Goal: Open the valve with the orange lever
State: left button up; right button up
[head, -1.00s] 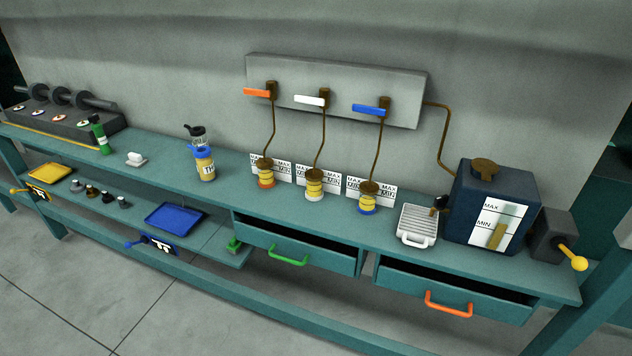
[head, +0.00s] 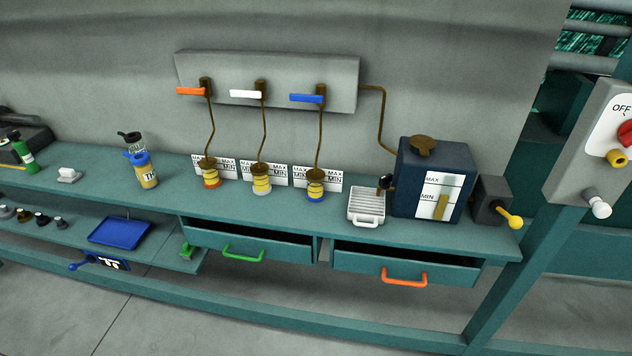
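The valve's orange lever (head: 190,91) is at the left end of the grey wall panel (head: 268,82), pointing sideways to the left from its brown valve body (head: 206,86). A brown pipe (head: 211,130) runs down from it to a yellow cup with an orange base (head: 210,176) on the bench. A white lever (head: 245,94) and a blue lever (head: 307,98) sit to its right on the same panel, in the same sideways pose. Neither of my grippers shows in the head view.
The teal bench (head: 350,242) runs below the panel, with the green-handled drawer (head: 250,243) and orange-handled drawer (head: 405,265) partly open. A dark blue tank (head: 432,180) stands right. A grey box with a red knob (head: 598,140) is at the far right. Floor in front is clear.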

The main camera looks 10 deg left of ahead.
aim_at(179, 90)
jog(key=i+j+u, duration=0.25)
jog(key=i, duration=0.25)
jog(key=i+u, duration=0.3)
jog(key=i, duration=0.15)
